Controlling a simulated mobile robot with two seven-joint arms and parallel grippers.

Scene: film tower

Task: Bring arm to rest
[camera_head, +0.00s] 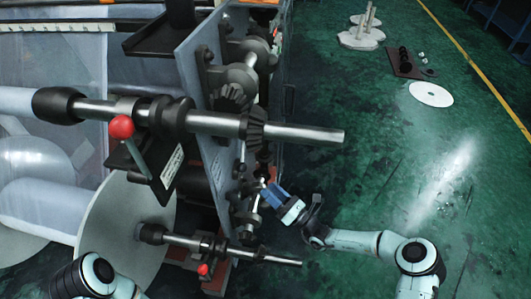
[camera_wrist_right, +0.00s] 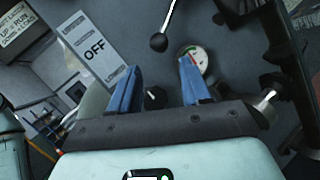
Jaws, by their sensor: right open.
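My right arm (camera_head: 355,241) reaches in from the lower right in the head view. Its gripper, with blue fingers (camera_head: 272,194), is beside the lower part of the machine's grey side plate (camera_head: 203,100). In the right wrist view the two blue fingers (camera_wrist_right: 157,68) stand apart with nothing between them. A black knob (camera_wrist_right: 154,97) and a round gauge (camera_wrist_right: 196,60) show on the grey panel beyond them. My left arm (camera_head: 90,277) shows at the lower left; its gripper is out of view.
An upper shaft (camera_head: 300,133), a lower shaft (camera_head: 275,259) and red-ball levers (camera_head: 121,127) stick out from the machine. Green floor (camera_head: 400,150) at right is mostly clear.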

